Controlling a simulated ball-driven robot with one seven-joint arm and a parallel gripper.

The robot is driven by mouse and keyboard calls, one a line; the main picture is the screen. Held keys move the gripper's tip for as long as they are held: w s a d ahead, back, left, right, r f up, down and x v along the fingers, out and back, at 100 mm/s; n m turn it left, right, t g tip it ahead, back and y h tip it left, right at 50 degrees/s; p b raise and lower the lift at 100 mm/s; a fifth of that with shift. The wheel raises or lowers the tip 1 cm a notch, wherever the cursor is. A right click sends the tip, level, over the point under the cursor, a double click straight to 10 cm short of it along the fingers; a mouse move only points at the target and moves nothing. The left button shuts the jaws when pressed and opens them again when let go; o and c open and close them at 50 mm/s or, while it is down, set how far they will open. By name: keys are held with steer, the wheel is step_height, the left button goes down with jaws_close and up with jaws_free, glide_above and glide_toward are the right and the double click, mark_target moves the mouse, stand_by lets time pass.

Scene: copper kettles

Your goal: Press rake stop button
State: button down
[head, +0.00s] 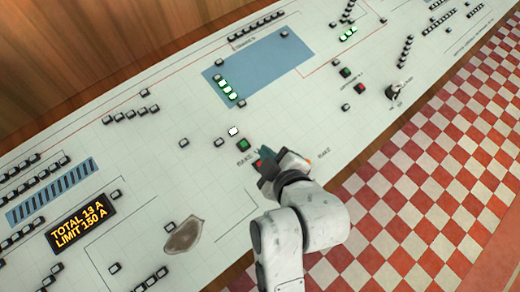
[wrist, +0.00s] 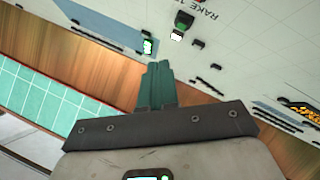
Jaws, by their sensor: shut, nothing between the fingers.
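My gripper (head: 263,154) is over the pale control panel (head: 165,185), its teal fingers closed together and empty. The fingers also show in the wrist view (wrist: 160,82). A green button (head: 243,144) in a black housing is just up and left of the fingertips. It also shows near the top of the wrist view (wrist: 184,20), beside a label that reads "RAKE". A small red patch (head: 257,163) shows right at the gripper's edge. I cannot tell if it is the stop button or whether the fingers touch it. The gripper hides part of the panel there.
A white lit button (head: 233,131) is near the green one. A red button (head: 359,88) and a lever (head: 395,90) are farther right. An amber display (head: 81,222) is at the left. A red-and-white checked floor (head: 420,190) borders the panel.

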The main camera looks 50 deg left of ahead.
steer(key=f+b, duration=0.4)
steer(key=a+f+b, duration=0.1)
steer(key=f+b, duration=0.1)
steer(key=shift+f, duration=0.2)
steer(key=shift+w+a+f+b, duration=0.15)
steer(key=shift+f+b, duration=0.1)
steer(key=shift+f, duration=0.2)
steer(key=shift+s+a+f+b, duration=0.15)
steer(key=shift+f+b, duration=0.1)
steer(key=shift+f, duration=0.2)
steer(key=shift+w, duration=0.1)
stand_by(1.0)
steer(key=shift+a+f, duration=0.1)
steer(key=shift+f, duration=0.3)
steer(key=shift+f+b, duration=0.35)
stand_by(0.8)
steer(key=shift+r, duration=0.15)
steer(key=shift+r+p, duration=0.65)
steer(key=shift+p, duration=0.2)
